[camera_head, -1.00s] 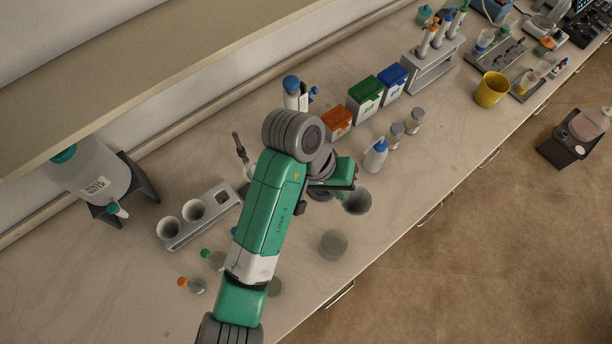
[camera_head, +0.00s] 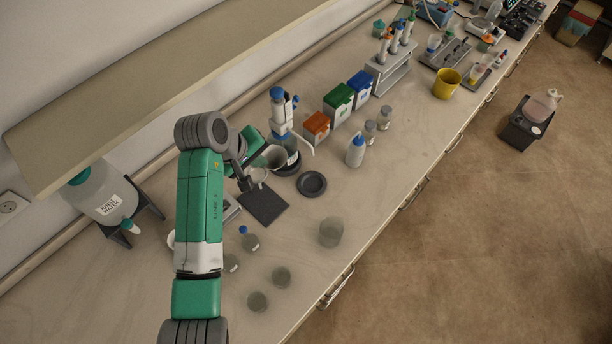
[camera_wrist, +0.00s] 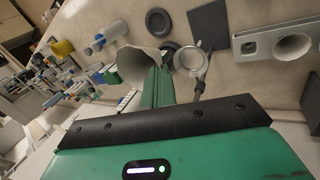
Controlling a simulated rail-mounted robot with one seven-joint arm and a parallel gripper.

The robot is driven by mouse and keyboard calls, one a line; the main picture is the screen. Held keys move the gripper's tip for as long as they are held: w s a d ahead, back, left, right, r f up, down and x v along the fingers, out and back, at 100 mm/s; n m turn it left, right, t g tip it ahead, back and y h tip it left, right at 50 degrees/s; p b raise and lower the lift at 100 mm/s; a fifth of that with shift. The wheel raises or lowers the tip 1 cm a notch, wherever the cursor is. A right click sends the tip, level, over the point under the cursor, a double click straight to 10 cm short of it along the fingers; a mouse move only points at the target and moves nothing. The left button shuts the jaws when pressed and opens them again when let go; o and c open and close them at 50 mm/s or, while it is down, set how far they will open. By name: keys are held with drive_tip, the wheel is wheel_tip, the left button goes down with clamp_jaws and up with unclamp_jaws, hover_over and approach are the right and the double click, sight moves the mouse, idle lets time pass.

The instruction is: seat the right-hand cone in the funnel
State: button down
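My gripper (camera_head: 251,138) is above the bench beside the funnel stand, its fingers partly hidden.
The stand's dark square base (camera_head: 264,207) lies below the funnel. A dark round dish (camera_head: 311,184) and a blue-topped dispenser bottle (camera_head: 284,130) are close by. A squeeze bottle (camera_head: 355,151) and beaker (camera_head: 331,232) stand farther right. Small flasks are at the front. A shelf (camera_head: 160,90) overhangs the back.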

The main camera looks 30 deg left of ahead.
drive_tip(key=s+a+f+n+b, duration=0.1)
drive_tip(key=a+f+n+b, duration=0.1)
drive_tip(key=a, duration=0.3)
drive_tip(key=shift+s+a+f+t+y+b, duration=0.25)
drive_tip(key=shift+f+y+b, duration=0.2)
drive_tip(key=shift+b, duration=0.35)
drive_tip(key=shift+d+p, duration=0.15)
drive_tip(key=shift+p, duration=0.4)
drive_tip(key=shift+f, duration=0.2)
drive_tip(key=shift+f+b, duration=1.25)
drive_tip(key=shift+f, duration=1.2)
drive_tip(key=c, duration=1.7)
unclamp_jaws()
